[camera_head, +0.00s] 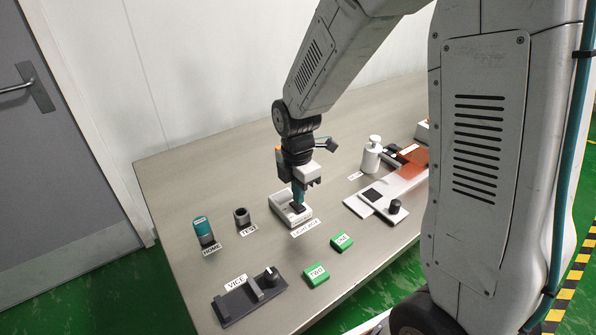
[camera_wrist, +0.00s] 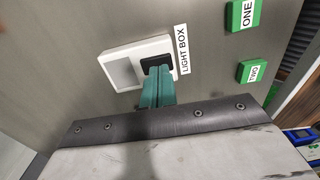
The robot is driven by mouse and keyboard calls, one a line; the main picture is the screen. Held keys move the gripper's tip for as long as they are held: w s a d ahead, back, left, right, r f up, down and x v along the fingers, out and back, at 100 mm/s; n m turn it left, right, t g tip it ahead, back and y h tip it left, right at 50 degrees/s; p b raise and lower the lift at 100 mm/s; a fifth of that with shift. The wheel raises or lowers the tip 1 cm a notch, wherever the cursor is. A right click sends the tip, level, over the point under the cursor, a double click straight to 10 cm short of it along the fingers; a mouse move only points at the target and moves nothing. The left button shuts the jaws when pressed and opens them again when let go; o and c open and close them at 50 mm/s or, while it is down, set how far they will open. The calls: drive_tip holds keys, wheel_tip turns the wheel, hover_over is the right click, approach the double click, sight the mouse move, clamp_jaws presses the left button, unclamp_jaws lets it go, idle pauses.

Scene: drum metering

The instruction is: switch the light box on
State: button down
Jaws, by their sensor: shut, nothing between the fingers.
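The light box (camera_head: 298,222) is a small white open-topped box on the grey bench, behind a LIGHT BOX label (camera_head: 306,228). In the wrist view the light box (camera_wrist: 138,46) shows a pale recess on the left and a black switch (camera_wrist: 147,61) on the right. My gripper (camera_head: 298,205) points down over the box, its teal fingers shut and empty. In the wrist view the fingertips (camera_wrist: 159,70) overlap the black switch and hide part of it. I cannot tell whether they touch it or which way it is set.
Green blocks labelled ONE (camera_head: 342,242) and TWO (camera_head: 316,275) lie in front. A dark vice (camera_head: 240,303) is at front left. The HOME cylinder (camera_head: 203,229) and a dark TEST cup (camera_head: 241,216) stand left. A white bottle (camera_head: 371,158) and a plate with a knob (camera_head: 361,207) stand right.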

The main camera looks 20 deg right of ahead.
wheel_tip(320, 180, up, 13)
drive_tip(key=shift+w+f, duration=0.15)
drive_tip(key=shift+w, duration=0.1)
idle(0.4)
